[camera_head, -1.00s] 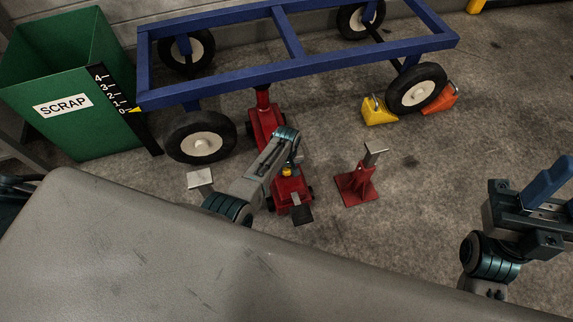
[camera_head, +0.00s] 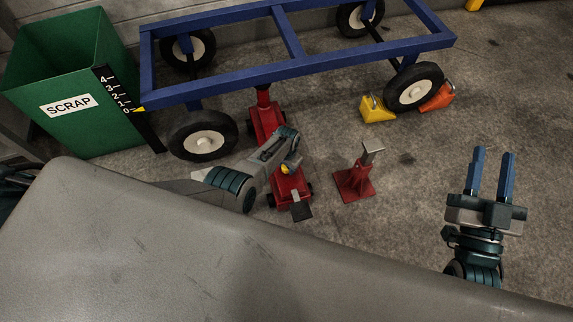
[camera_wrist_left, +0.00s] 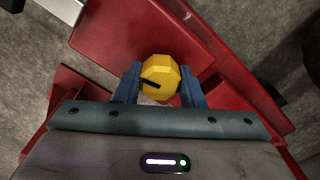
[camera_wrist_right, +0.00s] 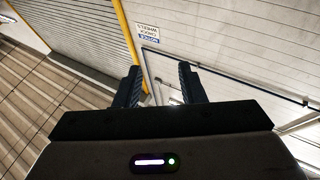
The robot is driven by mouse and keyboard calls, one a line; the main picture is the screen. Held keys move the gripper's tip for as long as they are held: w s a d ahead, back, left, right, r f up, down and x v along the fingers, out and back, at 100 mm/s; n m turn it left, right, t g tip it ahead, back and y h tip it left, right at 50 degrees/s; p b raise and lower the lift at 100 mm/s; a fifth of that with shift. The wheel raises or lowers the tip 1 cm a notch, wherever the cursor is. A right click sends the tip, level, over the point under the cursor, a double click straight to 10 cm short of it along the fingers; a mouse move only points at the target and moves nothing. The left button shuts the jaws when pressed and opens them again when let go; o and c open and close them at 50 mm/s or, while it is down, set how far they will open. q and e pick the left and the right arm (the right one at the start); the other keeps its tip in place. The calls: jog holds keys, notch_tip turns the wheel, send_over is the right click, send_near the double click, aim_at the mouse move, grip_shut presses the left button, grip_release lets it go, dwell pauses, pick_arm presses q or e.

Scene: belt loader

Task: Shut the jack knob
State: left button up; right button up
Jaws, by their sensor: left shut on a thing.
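The red floor jack (camera_head: 265,120) stands under the blue cart frame (camera_head: 300,62), its post up against the frame. Its yellow knob (camera_wrist_left: 160,76) with a dark mark sits between the blue fingers of my left gripper (camera_wrist_left: 158,92) in the left wrist view. The gripper is shut on the knob. In the head view my left wrist hides most of the knob, with a bit of yellow (camera_head: 285,169) showing. My right gripper (camera_head: 493,168) is open and empty at the right, its fingers pointing up in the picture, away from the jack.
A red jack stand (camera_head: 355,184) stands to the right of the jack. Yellow (camera_head: 377,110) and orange (camera_head: 437,97) chocks sit by the front right wheel (camera_head: 414,87). A green scrap bin (camera_head: 70,130) with a scale is at left. A grey surface (camera_head: 180,250) fills the foreground.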

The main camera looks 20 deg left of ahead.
pick_arm(q)
jog(key=shift+m, duration=1.3)
pick_arm(e)
jog(key=shift+w+f+g, duration=0.1)
jog(key=shift+f+g, duration=0.7)
jog(key=shift+f, duration=0.45)
pick_arm(q)
jog(key=o, duration=1)
jog(key=shift+r, duration=0.1)
notch_tip(320, 180, up, 2)
jog(key=shift+r+p, duration=0.1)
jog(key=shift+p, duration=1)
notch_tip(320, 180, up, 3)
jog(key=shift+f+p, duration=0.1)
jog(key=shift+p, duration=0.9)
notch_tip(320, 180, up, 4)
jog(key=shift+r+p, duration=0.1)
jog(key=shift+p, duration=1.1)
jog(key=shift+r, duration=0.65)
pick_arm(e)
jog(key=s+f+g, duration=1)
jog(key=f+g, duration=0.4)
jog(key=shift+s+f+h, duration=0.2)
jog(key=shift+f+h, duration=0.15)
jog(key=shift+h, duration=0.05)
